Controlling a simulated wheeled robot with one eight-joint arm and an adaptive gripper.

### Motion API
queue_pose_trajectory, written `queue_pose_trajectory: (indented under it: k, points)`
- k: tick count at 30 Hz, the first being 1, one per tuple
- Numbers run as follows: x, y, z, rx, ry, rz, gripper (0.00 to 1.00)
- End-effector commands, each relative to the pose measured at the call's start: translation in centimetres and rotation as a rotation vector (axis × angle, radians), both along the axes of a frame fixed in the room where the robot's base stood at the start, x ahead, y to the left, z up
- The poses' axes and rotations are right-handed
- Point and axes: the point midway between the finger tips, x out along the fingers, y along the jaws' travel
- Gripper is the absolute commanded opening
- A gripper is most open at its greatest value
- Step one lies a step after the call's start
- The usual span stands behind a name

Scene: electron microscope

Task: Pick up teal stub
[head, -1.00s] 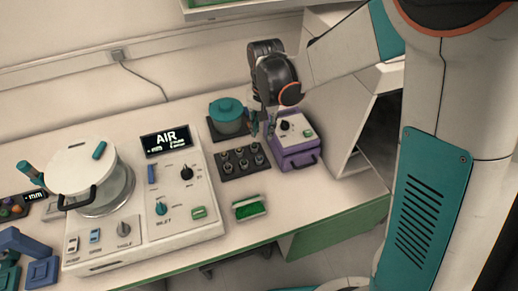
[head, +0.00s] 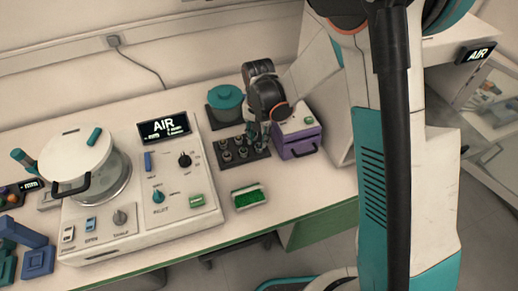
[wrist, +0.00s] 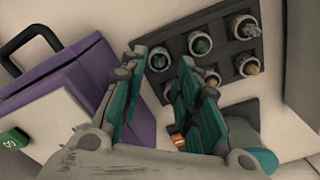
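Several small stubs stand upright in a dark rack (head: 228,161) on the bench, seen also in the wrist view (wrist: 222,72). In the wrist view, one stub (wrist: 201,44) has a dark greenish top, but I cannot tell surely whether it is the teal one. Another, dark-topped stub (wrist: 159,60) shows between my fingertips, beyond them. My gripper (wrist: 164,62) has its two teal fingers apart, with nothing visible held. In the head view, my gripper (head: 261,135) points down over the rack's right side and hides part of it.
A purple box with a handle (head: 298,143) stands close right of the rack. A teal-lidded round pot (head: 226,101) is behind it. A green-filled tray (head: 249,197) lies in front. The control console (head: 167,220) is to the left.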

Motion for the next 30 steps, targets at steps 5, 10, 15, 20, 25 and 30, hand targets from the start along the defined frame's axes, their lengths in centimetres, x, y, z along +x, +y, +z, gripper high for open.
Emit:
queue_pose_trajectory:
  k: [5,10,15,20,25,30]
  points:
    - [0.1,-0.1,-2.7,0.000,0.000,0.000,0.30]
    - [0.1,-0.1,-4.7,0.000,0.000,0.000,0.30]
    - [0.1,-0.1,-4.7,0.000,0.000,0.000,0.30]
    - [0.1,-0.1,-4.7,0.000,0.000,0.000,0.09]
    - [0.1,-0.1,-4.7,0.000,0.000,0.000,0.06]
    - [0.1,-0.1,-4.7,0.000,0.000,0.000,0.06]
